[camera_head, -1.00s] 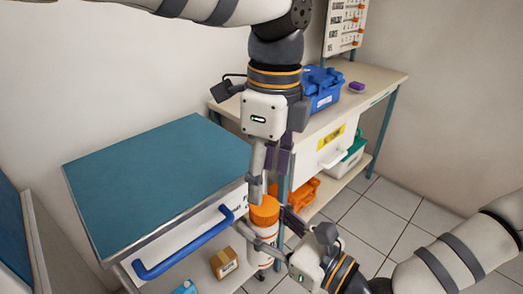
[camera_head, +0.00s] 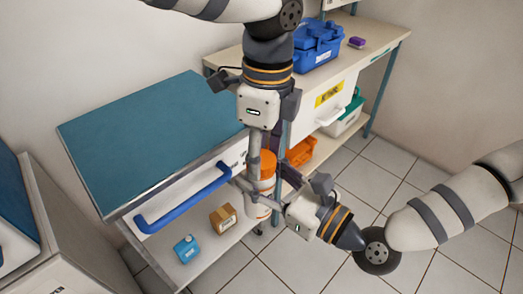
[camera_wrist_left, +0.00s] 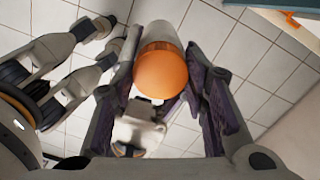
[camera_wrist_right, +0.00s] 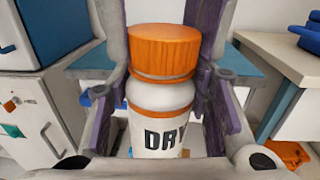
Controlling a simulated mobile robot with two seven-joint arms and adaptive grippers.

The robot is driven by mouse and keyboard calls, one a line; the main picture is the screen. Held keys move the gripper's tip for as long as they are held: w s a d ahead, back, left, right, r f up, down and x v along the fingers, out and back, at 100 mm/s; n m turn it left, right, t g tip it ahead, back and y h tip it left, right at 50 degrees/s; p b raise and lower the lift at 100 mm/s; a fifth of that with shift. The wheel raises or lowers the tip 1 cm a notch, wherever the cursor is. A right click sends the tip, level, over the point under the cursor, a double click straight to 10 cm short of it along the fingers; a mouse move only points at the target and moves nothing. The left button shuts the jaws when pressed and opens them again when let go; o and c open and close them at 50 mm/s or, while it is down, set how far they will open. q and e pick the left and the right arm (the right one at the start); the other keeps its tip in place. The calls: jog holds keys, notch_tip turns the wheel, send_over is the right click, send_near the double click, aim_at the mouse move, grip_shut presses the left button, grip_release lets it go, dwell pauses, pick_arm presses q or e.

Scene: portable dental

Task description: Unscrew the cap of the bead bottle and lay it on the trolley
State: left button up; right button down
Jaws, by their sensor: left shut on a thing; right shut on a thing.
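The bead bottle (camera_head: 257,209) is white with dark lettering, upright beside the right front corner of the trolley (camera_head: 150,140). Its orange cap (camera_head: 266,163) sits on its top; it also shows in the left wrist view (camera_wrist_left: 161,73) and the right wrist view (camera_wrist_right: 164,50). My left gripper (camera_head: 261,158) comes down from above and is shut on the cap. My right gripper (camera_head: 260,190) comes from the right and is shut on the bottle's body, below the cap. Finger contact on the cap's far side is hidden in the head view. The trolley's teal top is bare.
A blue handle (camera_head: 183,197) runs along the trolley's front. A bench (camera_head: 372,55) with a blue toolbox (camera_head: 317,45) stands behind. Tiled floor lies open at right.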

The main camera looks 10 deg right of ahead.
pick_arm(q)
jog(key=n, duration=1.5)
jog(key=shift+n, duration=0.4)
jog(key=shift+r, duration=0.15)
jog(key=shift+d+r, duration=0.1)
jog(key=shift+r, duration=0.95)
